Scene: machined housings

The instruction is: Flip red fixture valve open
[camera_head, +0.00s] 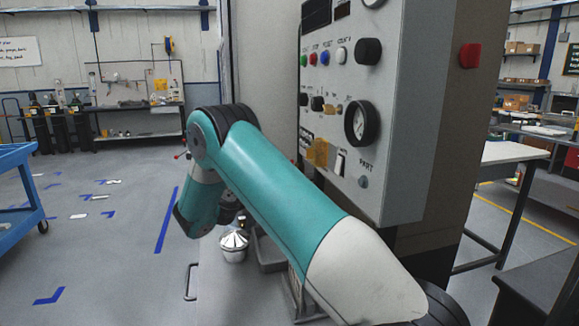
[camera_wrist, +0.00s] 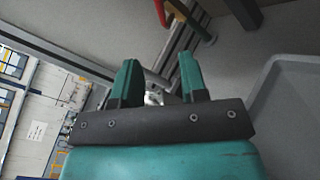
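My gripper (camera_wrist: 159,60) shows in the wrist view with its two teal fingers spread apart. A dull metal piece (camera_wrist: 154,90) shows between the fingers near their base; I cannot tell whether it is touched. A narrow red part (camera_wrist: 160,12), perhaps the fixture valve's handle, is at the top edge of the wrist view, beyond and apart from the fingertips. Its full shape is cut off by the frame. In the head view my arm hides the gripper. A small red tip (camera_head: 178,156) shows just left of my arm's elbow; I cannot tell what it belongs to.
A grey control cabinet (camera_head: 420,110) with knobs and a dial stands close to the right of my arm. A silver domed item (camera_head: 234,246) is low beside the arm. A blue cart (camera_head: 18,190) is at the far left. The floor between is mostly open.

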